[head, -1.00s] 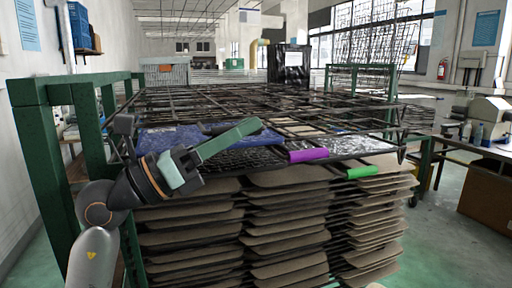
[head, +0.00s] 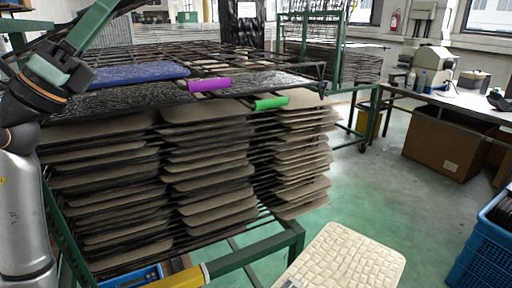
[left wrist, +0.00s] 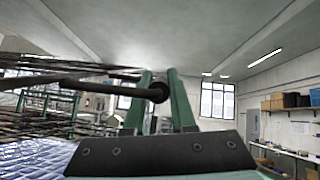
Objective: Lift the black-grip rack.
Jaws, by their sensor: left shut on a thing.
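My left gripper (left wrist: 157,95) is shut on the black grip (left wrist: 157,91) of a dark wire rack, whose bars run left from it in the left wrist view. In the head view my left gripper's green fingers (head: 100,18) point up at the top left, and their tips are near or past the top edge. A little of what looks like the held rack shows beside the arm. The purple grip (head: 208,85) and green grip (head: 270,103) are on the front edges of lower racks. My right gripper is not in view.
A blue panel (head: 140,74) lies on the racks behind the purple grip. Stacked brown panels (head: 205,165) fill the cart below. A blue crate (head: 485,245) stands right. Floor is open between.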

